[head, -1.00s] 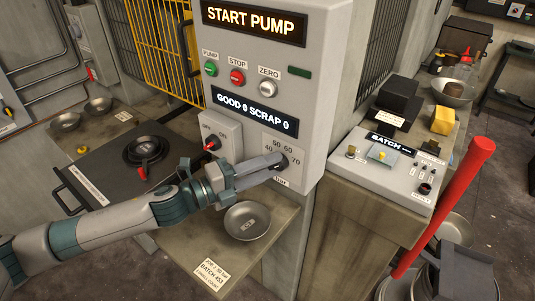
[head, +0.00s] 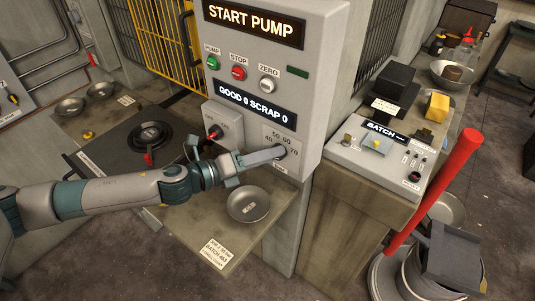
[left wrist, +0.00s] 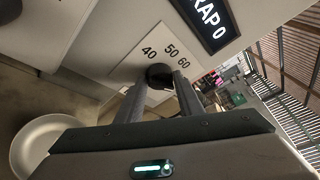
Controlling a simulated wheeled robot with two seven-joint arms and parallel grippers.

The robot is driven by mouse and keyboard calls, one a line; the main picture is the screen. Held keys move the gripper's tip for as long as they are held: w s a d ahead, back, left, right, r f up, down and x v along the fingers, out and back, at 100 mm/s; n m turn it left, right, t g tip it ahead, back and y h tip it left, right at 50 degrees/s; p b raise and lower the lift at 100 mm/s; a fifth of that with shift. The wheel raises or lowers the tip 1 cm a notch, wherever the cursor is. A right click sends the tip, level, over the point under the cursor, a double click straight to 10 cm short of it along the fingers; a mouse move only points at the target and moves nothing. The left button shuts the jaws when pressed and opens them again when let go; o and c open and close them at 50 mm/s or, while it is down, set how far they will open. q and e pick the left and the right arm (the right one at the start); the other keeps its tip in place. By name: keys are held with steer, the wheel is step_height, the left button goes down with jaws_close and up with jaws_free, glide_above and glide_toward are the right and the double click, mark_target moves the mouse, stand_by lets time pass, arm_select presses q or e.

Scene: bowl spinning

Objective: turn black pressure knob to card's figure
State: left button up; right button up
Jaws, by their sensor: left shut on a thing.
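My right gripper is not in view.
The panel's display (head: 254,24) reads START PUMP, above green, red and white buttons. An off/on switch box (head: 222,127) is left of the knob. A metal bowl (head: 249,204) sits on the bench below my arm. A red post (head: 433,190) stands at right.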

arm_select(q)
steer(key=shift+s+f, duration=0.1)
steer(key=shift+f, duration=0.1)
steer(key=o, duration=1)
steer(key=shift+d, duration=0.1)
steer(key=shift+r, duration=0.1)
steer(key=shift+b+v, duration=3.4)
steer(key=shift+v, duration=5.25)
